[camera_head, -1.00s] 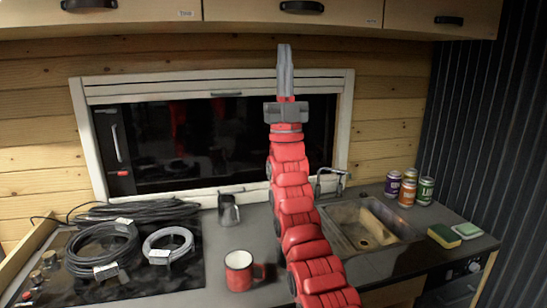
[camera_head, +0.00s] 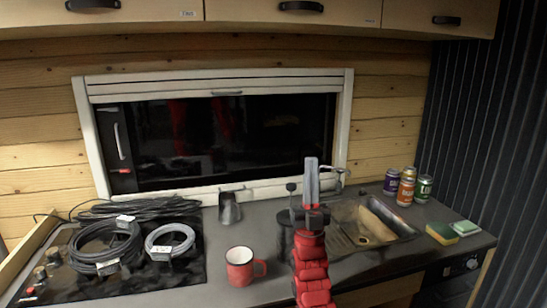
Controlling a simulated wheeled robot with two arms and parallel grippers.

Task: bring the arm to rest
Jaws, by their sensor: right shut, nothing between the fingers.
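My right gripper (camera_head: 312,182) is at the end of my red right arm (camera_head: 311,270), which comes up from the bottom of the head view. Its grey fingers are together with nothing between them and point up. It stands in front of the counter and the left edge of the sink. The red mug (camera_head: 239,267) is to its left, apart from the arm. My left gripper is not in view.
The counter holds a grey metal jug (camera_head: 229,208), coiled cables (camera_head: 104,248) on the left, a sink (camera_head: 368,222), several cans (camera_head: 407,187) and sponges (camera_head: 442,233). A window (camera_head: 220,140) and upper cabinets (camera_head: 290,15) are behind. Space above the counter is free.

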